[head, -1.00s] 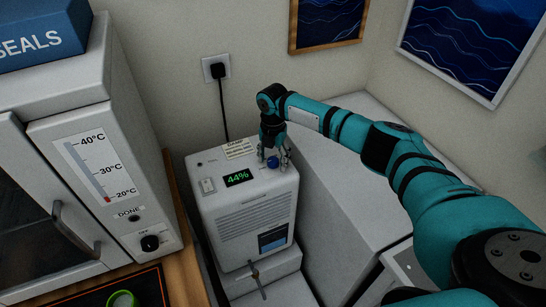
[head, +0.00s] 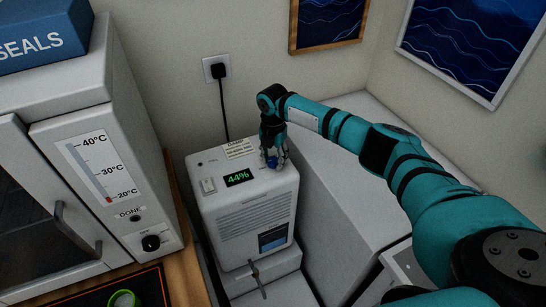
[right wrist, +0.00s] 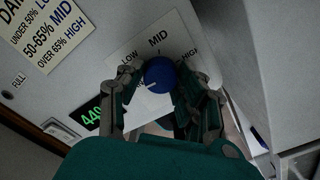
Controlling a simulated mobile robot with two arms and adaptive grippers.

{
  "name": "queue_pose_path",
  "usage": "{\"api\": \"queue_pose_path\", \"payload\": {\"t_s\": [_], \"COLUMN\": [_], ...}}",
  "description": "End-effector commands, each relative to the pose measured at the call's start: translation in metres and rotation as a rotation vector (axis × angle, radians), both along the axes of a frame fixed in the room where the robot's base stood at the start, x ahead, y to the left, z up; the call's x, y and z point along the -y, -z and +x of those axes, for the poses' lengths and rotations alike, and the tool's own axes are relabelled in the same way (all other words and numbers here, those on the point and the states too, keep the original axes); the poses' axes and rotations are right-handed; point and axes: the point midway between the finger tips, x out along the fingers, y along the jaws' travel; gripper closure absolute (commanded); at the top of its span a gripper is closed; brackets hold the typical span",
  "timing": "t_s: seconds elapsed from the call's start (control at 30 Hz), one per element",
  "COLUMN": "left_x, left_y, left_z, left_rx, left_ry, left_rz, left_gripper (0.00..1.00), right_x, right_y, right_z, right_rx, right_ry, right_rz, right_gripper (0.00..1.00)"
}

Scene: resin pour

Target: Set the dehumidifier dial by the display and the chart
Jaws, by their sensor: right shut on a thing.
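The white dehumidifier (head: 245,205) stands below the wall socket, its green display (head: 238,177) reading 44%. The display is partly covered in the right wrist view (right wrist: 92,113). The chart (right wrist: 48,30) there reads under 50% LOW, 50-65% MID, over 65% HIGH. The blue dial (right wrist: 159,74) sits among LOW, MID and HIGH labels. My left gripper is not in view.
A white oven (head: 75,130) with a temperature scale and a blue SEALS box (head: 40,35) stand at the left. A black plug (head: 218,70) and its cord run behind the dehumidifier. A white cabinet top (head: 335,185) lies to its right, under my right arm.

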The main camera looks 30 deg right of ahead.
Motion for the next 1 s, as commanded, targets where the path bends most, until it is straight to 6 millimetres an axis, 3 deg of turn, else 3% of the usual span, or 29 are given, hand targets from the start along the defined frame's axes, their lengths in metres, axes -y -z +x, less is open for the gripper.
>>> {"api": "queue_pose_path", "payload": {"t_s": [1.0], "left_x": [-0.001], "left_y": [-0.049], "left_z": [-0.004], "left_rx": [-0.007], "left_ry": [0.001], "left_rz": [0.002], "left_gripper": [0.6], "right_x": [0.0], "right_y": [-0.003], "right_z": [0.0], "right_rx": [0.0], "right_ry": [0.837], "right_rz": [-0.002], "right_gripper": [0.97]}}
